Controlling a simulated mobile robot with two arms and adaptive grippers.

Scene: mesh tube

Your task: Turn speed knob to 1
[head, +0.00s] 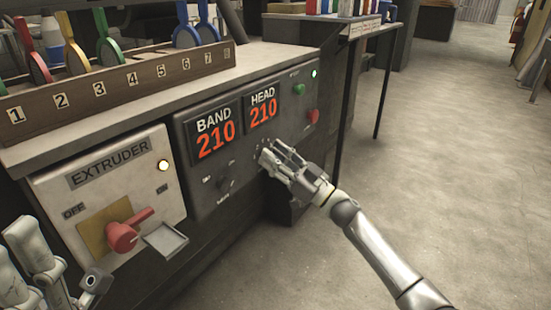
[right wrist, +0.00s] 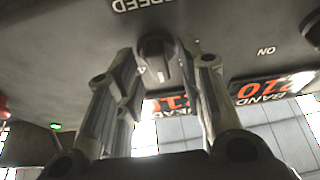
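The speed knob (right wrist: 155,60) is dark with a pale pointer line. It shows in the right wrist view under an upside-down SPEED label (right wrist: 142,5). My right gripper (right wrist: 160,58) has its fingers on both sides of the knob, with the tips very close to it; I cannot tell if they press on it. In the head view my right gripper (head: 268,158) is at the front panel (head: 240,160), below the HEAD display, and hides the knob. The knob's number setting is not readable. My left gripper (head: 50,270) is partly in view at the lower left; its opening is unclear.
The BAND (head: 215,135) and HEAD (head: 263,110) displays both read 210. To the left, the EXTRUDER box (head: 110,190) has a red switch (head: 125,235). Green (head: 299,90) and red (head: 313,116) buttons sit up and right of my right gripper. The floor at right is open.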

